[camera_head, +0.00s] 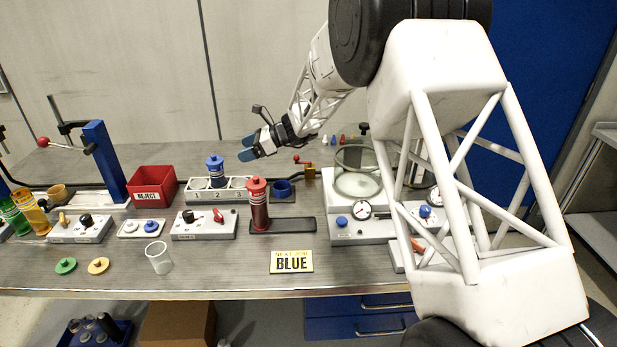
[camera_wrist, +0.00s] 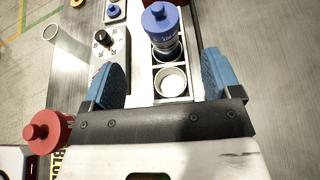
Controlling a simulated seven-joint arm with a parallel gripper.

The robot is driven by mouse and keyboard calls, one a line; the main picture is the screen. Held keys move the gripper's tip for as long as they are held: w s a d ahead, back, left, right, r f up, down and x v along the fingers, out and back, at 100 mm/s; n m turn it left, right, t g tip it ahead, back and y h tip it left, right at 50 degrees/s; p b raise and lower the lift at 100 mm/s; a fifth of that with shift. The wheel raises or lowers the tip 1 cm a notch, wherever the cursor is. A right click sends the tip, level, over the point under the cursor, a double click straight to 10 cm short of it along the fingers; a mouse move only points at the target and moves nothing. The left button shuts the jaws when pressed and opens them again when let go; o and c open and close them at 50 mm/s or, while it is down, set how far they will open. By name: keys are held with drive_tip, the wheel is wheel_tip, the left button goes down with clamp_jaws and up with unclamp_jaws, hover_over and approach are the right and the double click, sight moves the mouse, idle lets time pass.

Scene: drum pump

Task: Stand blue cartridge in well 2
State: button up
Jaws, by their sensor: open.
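The blue cartridge (camera_head: 214,168) stands upright in the middle well, marked 2, of the white three-well rack (camera_head: 218,195). Its blue knobbed cap and dark blue body show in the wrist view (camera_wrist: 161,22). My gripper (camera_head: 248,148) is open and empty, above and to the right of the cartridge in the head view, apart from it. In the wrist view its blue fingers (camera_wrist: 164,68) are spread on both sides of an empty well (camera_wrist: 171,80), with the cartridge beyond. How deep the cartridge sits is hard to tell.
A red reject bin (camera_head: 153,184) stands left of the rack. A red cartridge (camera_head: 258,205) stands on a black tray in front of the rack's right end. A blue ring cup (camera_head: 283,188) is on the right. A sign (camera_head: 291,262) reading BLUE and a clear cup (camera_head: 158,257) are near the front edge.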

drive_tip(key=s+d+r+n+h, duration=0.25)
drive_tip(key=s+d+r, duration=0.2)
drive_tip(key=s, duration=0.35)
drive_tip(key=s+d+r+n+h, duration=0.25)
drive_tip(key=s+d, duration=0.35)
drive_tip(key=s, duration=0.3)
drive_tip(key=s+d+r+n+h, duration=0.1)
drive_tip(key=s+d+r+n, duration=0.4)
drive_tip(key=s, duration=0.3)
drive_tip(key=s+d+n+t+h, duration=0.1)
drive_tip(key=s+d+n+h, duration=0.1)
drive_tip(key=s+d, duration=0.3)
drive_tip(key=s+d+f+n+h, duration=0.1)
drive_tip(key=s+d+n+h, duration=0.2)
drive_tip(key=s, duration=1.1)
drive_tip(key=s+d+f+n+t+h, duration=0.1)
drive_tip(key=s+d+n+h, duration=0.1)
drive_tip(key=s+d, duration=0.7)
drive_tip(key=shift+s+d+n+t+h, duration=0.2)
drive_tip(key=shift+s+n+t+h, duration=0.15)
drive_tip(key=shift+s, duration=0.4)
drive_tip(key=shift+c, duration=0.3)
